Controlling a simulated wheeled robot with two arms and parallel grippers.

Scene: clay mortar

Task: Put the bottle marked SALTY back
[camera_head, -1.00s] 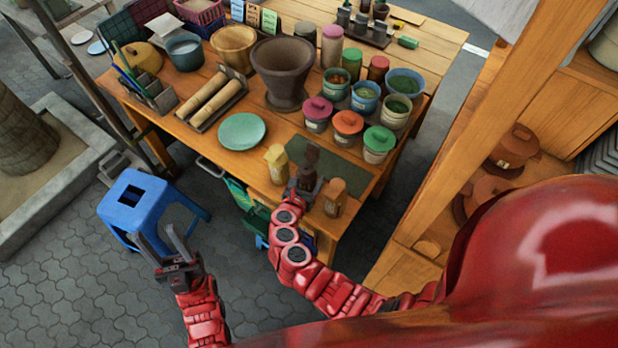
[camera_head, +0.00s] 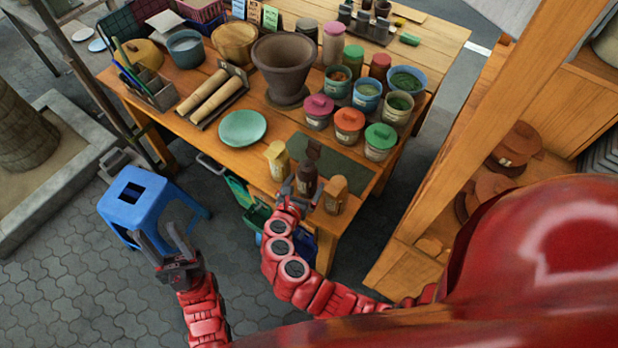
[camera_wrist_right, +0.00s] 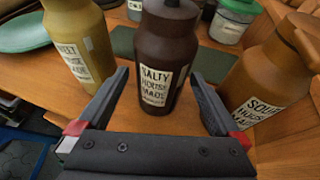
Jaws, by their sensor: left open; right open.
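The dark brown bottle marked SALTY (camera_wrist_right: 165,60) stands upright on the table between a yellow bottle (camera_wrist_right: 82,40) and an orange-brown bottle marked SOUR (camera_wrist_right: 265,80) in the right wrist view. In the head view the SALTY bottle (camera_head: 307,175) stands at the table's near edge, with the yellow bottle (camera_head: 277,160) to its left and the orange-brown bottle (camera_head: 335,195) to its right. My right gripper (camera_wrist_right: 158,105) is open, its fingers on either side of the SALTY bottle's lower front and apart from it.
A dark green mat (camera_head: 340,165) lies just behind the bottles. Lidded jars (camera_head: 348,127), a mortar (camera_head: 284,70) and a teal plate (camera_head: 242,128) stand farther back. A blue stool (camera_head: 140,200) is left of the table. A wooden post (camera_head: 470,130) rises on the right.

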